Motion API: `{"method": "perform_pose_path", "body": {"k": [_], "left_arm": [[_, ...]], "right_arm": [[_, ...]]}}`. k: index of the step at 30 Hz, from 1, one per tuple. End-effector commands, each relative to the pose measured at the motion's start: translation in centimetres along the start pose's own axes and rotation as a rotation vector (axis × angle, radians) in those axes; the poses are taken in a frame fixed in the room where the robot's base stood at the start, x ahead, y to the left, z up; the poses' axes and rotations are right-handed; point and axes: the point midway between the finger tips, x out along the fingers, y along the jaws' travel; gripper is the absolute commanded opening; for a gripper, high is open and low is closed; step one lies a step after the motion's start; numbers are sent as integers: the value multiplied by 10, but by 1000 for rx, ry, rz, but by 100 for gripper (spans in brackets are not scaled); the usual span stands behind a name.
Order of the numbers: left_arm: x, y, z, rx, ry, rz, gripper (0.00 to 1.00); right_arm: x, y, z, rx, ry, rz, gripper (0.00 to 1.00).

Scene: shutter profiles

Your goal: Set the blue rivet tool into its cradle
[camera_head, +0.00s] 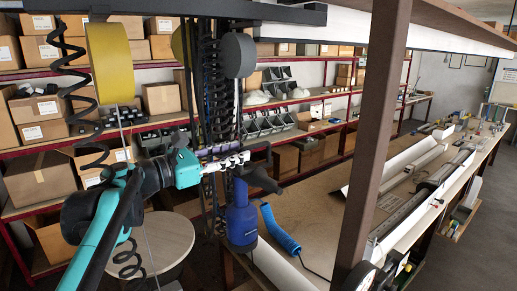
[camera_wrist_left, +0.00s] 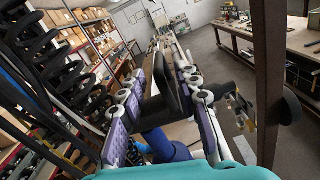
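The blue rivet tool (camera_head: 242,220) stands upright with its blue body low and its black upper part at my left gripper. My left gripper (camera_head: 238,160) is at the tool's upper part. In the left wrist view, the two purple-padded fingers (camera_wrist_left: 163,95) lie either side of the tool's black part (camera_wrist_left: 172,88), with the tool's blue body (camera_wrist_left: 168,148) below. The fingers are apart; whether they press on the tool is not clear. I cannot make out the cradle. My right gripper is not in view.
A wooden post (camera_head: 372,135) stands right of the tool. Black coiled cables (camera_head: 212,90), a yellow reel (camera_head: 110,62) and a grey reel (camera_head: 238,55) hang above. A blue coiled hose (camera_head: 281,231) is on the workbench (camera_head: 312,215). Shelves with cardboard boxes stand behind, and a round stool (camera_head: 155,240) below.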

Motion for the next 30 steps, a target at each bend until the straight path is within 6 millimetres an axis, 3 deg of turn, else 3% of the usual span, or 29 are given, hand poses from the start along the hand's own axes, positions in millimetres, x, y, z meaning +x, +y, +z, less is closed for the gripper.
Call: {"method": "perform_pose_path", "body": {"k": [15,26,30], "left_arm": [[70,0,1,0,0,-2,32],[77,0,0,1,0,-1,32],[77,0,0,1,0,0,0]], "right_arm": [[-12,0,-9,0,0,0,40],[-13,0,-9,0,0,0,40],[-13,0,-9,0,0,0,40]]}}
